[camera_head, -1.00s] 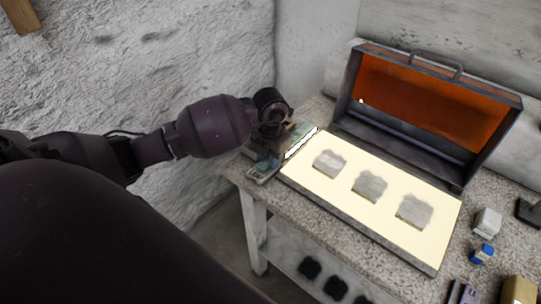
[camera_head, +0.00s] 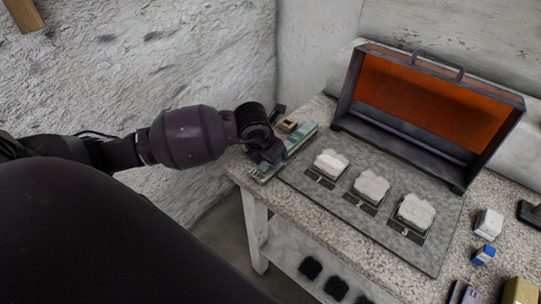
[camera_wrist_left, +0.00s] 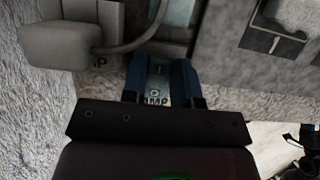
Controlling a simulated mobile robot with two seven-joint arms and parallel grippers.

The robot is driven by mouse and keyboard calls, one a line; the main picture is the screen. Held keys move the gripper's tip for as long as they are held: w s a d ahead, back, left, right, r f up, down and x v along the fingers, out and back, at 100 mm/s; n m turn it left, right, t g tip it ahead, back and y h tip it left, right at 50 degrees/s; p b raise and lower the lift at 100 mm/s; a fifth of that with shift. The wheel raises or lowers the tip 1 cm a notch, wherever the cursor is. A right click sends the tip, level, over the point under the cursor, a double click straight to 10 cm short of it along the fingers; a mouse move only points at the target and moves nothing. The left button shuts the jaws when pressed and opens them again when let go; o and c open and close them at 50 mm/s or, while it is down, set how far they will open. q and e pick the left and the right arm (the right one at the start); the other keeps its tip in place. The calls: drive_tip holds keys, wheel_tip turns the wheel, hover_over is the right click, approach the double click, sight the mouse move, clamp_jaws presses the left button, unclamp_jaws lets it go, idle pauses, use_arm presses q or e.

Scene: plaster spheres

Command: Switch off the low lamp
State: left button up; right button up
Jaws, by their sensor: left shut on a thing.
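The flat panel (camera_head: 320,205) in front of the open case is grey and unlit. Three pale rough blocks (camera_head: 371,187) sit on it in dark square frames. A greenish switch box (camera_head: 297,141) stands at the panel's left edge, on the table's back left corner. My left gripper (camera_head: 266,160) is at this box. In the left wrist view, its two blue fingers (camera_wrist_left: 160,82) are shut on the lamp switch, beside a plate with I and O marks and a partly hidden label ending in "AMP" (camera_wrist_left: 155,101). The switch itself is mostly hidden. My right gripper is not in view.
The open case (camera_head: 430,100) with an orange inner face stands behind the panel. A white block (camera_head: 488,224), a blue item (camera_head: 483,254) and a yellowish box (camera_head: 519,291) lie at the right. A rough wall (camera_head: 150,70) rises behind my left arm.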

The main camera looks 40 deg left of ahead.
sight(261, 170)
use_arm(q)
drive_tip(key=o, duration=0.9)
drive_tip(key=shift+r, duration=0.1)
drive_tip(key=p+v, duration=0.1)
drive_tip(key=v, duration=0.9)
drive_tip(key=shift+s+r, duration=0.15)
drive_tip(key=shift+r, duration=0.2)
